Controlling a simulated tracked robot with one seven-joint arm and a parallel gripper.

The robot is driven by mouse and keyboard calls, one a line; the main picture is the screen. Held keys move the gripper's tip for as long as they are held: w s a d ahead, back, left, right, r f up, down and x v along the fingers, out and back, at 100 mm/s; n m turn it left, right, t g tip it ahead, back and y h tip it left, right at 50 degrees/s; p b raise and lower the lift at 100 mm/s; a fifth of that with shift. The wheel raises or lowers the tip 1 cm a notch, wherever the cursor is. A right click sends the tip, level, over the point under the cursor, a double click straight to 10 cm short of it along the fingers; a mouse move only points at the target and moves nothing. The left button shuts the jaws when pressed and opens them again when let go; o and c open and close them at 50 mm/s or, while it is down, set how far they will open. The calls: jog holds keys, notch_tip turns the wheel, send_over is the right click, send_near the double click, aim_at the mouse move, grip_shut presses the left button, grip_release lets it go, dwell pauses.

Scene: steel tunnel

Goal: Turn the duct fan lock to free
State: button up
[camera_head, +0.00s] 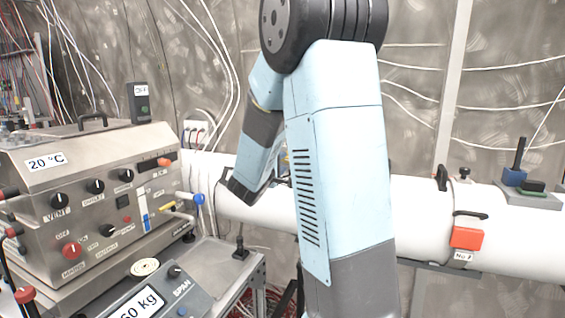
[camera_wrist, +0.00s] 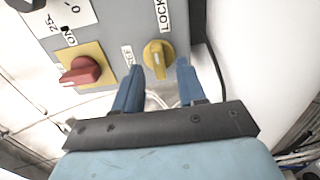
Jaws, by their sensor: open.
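The duct fan lock is a yellow knob (camera_wrist: 158,60) on a grey panel in the wrist view. Its bar stands roughly upright, pointing toward the LOCK label (camera_wrist: 163,14) above. A smaller label (camera_wrist: 127,56), seemingly FREE, sits to its left. My gripper (camera_wrist: 160,66) is open, with one blue fingertip to each side of the knob. The fingertips look near the knob, but I cannot tell whether they touch it. In the head view my arm hides the knob and the fingers.
A red knob (camera_wrist: 82,72) on a yellow plate, marked ON and 0, sits left of the yellow one. A white duct (camera_head: 420,212) runs behind my arm. A steel control cabinet (camera_head: 100,190) stands at the left, with a scale (camera_head: 150,298) before it.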

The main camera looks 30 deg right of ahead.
aim_at(285, 158)
jog(key=shift+x, duration=1.4)
grip_shut()
jog(key=shift+a, duration=0.15)
